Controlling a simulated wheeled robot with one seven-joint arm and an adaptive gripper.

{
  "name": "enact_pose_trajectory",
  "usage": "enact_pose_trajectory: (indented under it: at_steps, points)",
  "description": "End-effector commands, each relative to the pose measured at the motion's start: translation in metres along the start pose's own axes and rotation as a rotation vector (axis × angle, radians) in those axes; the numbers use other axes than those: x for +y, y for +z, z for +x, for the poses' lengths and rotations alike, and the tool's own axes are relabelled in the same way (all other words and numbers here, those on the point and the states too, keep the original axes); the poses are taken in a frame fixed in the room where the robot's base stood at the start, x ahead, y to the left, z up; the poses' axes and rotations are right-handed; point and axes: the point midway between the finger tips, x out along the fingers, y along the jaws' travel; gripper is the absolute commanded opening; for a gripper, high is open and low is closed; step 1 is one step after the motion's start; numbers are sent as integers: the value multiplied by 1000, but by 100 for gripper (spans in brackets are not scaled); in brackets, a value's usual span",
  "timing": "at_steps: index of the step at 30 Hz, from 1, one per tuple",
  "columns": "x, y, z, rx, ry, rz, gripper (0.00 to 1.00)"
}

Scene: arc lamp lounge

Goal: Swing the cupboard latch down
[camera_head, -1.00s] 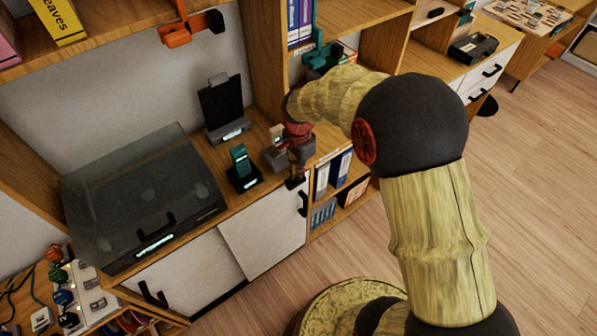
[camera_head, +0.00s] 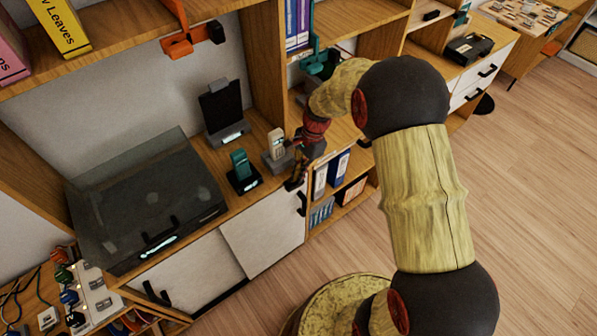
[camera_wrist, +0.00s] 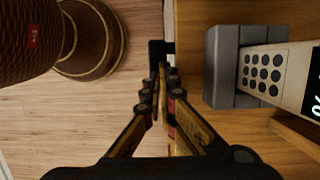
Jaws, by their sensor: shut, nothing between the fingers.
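The cupboard below the shelf has a white door (camera_head: 268,228) with a black latch-like handle (camera_head: 302,203) at its right end, upright in the head view. A black piece that looks like the same latch (camera_wrist: 156,52) shows in the wrist view, just beyond my fingertips. My gripper (camera_head: 293,184) is at the shelf's front edge, a little above the latch. Its fingers (camera_wrist: 160,82) are together and empty. I cannot tell whether the fingertips touch the latch.
A cordless phone in a grey dock (camera_head: 277,160) stands close beside my gripper; the dock also shows in the wrist view (camera_wrist: 222,68). A teal device (camera_head: 241,168) and a record player (camera_head: 150,200) are left on the shelf. Binders (camera_head: 338,167) sit right. Floor in front is open.

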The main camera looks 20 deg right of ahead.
Motion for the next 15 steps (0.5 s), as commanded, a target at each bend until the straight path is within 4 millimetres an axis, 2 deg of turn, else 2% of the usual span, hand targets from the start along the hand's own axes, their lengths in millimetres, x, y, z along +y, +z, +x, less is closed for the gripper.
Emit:
enact_pose_trajectory:
  at_steps: [6, 15]
  points:
    - [0, -8, 4, -154, 1, 6, 0]
    - [0, -13, 12, -179, 1, 5, 0]
